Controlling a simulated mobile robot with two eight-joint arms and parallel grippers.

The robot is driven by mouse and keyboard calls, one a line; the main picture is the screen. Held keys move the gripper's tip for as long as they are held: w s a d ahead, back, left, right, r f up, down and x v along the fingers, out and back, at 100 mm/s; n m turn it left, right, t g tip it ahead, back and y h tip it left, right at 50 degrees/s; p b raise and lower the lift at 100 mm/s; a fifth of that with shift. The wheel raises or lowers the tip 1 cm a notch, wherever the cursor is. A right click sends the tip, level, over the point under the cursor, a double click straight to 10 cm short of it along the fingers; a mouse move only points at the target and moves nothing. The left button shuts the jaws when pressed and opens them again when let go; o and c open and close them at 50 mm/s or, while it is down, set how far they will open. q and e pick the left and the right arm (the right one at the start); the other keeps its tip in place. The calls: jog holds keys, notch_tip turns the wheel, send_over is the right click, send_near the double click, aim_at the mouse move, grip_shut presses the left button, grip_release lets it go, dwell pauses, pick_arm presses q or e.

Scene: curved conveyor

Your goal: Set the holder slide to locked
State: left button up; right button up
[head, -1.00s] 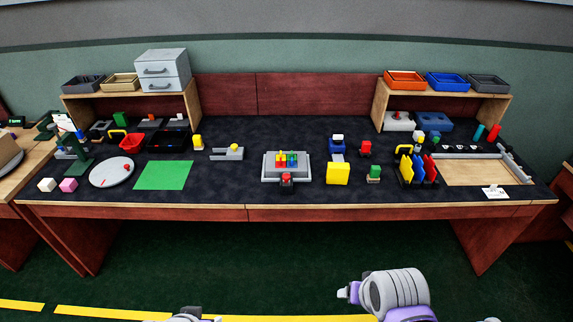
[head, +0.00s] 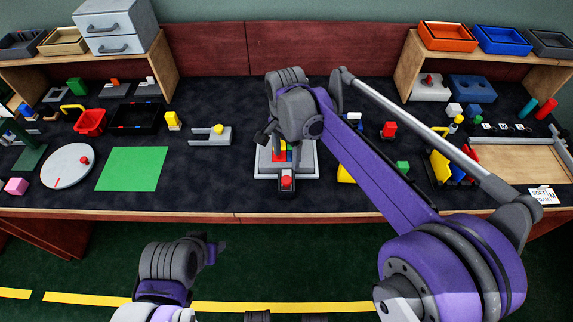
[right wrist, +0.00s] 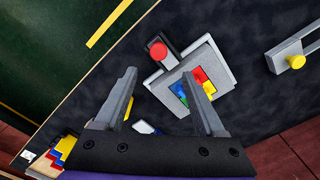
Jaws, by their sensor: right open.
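A light grey holder (head: 305,165) stands at the middle of the table, with red, yellow, green and blue blocks in its centre. A red knob (head: 286,181) sits on a narrow slide at its front edge. The right wrist view shows the holder (right wrist: 225,70), the red knob (right wrist: 157,50) and the slide's dark track. My right gripper (right wrist: 160,73) is open and empty above the holder; its right finger overlaps the blocks in that view. In the head view my right arm covers the holder's back part. My left arm is low at left; its jaws are unclear.
A grey bracket with a yellow knob (head: 218,129) stands left of the holder, beside a green mat (head: 133,168). Dark table surface is free between the mat and holder.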

aim_at(287, 179)
jog(key=f, duration=1)
jog(key=shift+s, duration=0.2)
grip_shut()
dwell(1.0)
